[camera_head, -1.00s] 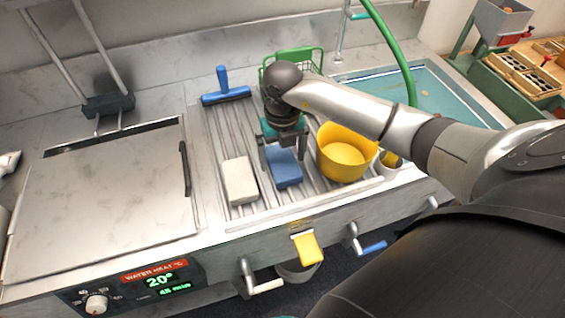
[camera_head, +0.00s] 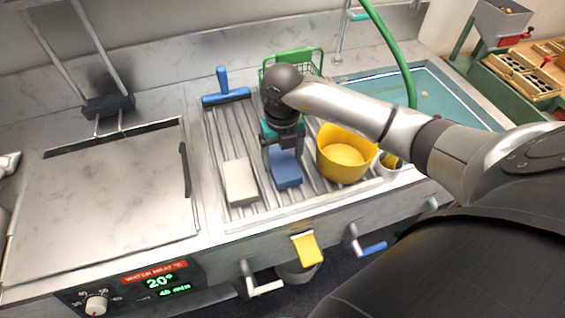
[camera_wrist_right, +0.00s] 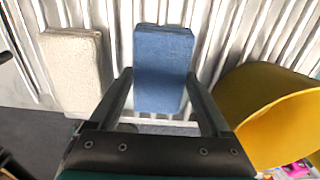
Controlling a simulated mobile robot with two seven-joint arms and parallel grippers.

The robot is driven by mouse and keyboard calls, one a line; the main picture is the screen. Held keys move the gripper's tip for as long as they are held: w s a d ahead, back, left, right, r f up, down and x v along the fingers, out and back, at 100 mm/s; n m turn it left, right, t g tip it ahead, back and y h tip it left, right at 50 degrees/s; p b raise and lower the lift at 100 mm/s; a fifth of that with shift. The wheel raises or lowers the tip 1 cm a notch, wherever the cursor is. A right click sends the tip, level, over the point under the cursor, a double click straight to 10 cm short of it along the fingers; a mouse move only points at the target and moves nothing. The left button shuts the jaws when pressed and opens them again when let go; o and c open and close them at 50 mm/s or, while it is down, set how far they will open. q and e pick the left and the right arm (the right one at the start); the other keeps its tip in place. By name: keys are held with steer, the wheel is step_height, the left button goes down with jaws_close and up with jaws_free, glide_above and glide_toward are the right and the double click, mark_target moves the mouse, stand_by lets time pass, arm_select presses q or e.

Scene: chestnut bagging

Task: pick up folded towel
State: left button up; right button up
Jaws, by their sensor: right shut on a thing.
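A blue folded towel (camera_head: 286,174) lies on the ribbed metal draining board, and it also shows in the right wrist view (camera_wrist_right: 162,55). My right gripper (camera_head: 283,156) points down over it and is shut on it. In the right wrist view, the two fingers (camera_wrist_right: 160,78) stand at the left and right sides of the blue towel. The towel appears to rest on the ribs still. My left gripper is not in view.
A white folded block (camera_head: 240,181) lies just left of the towel, and a yellow tub (camera_head: 345,168) stands close on the right. A blue squeegee-like tool (camera_head: 225,93) and a green wire basket (camera_head: 312,62) are behind. A water-filled basin (camera_head: 440,95) is at the right.

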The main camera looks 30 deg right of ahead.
mark_target(282, 161)
step_height(282, 161, up, 20)
steer(key=p, duration=0.2)
stand_by(0.4)
steer(key=o, duration=0.9)
steer(key=c, duration=0.6)
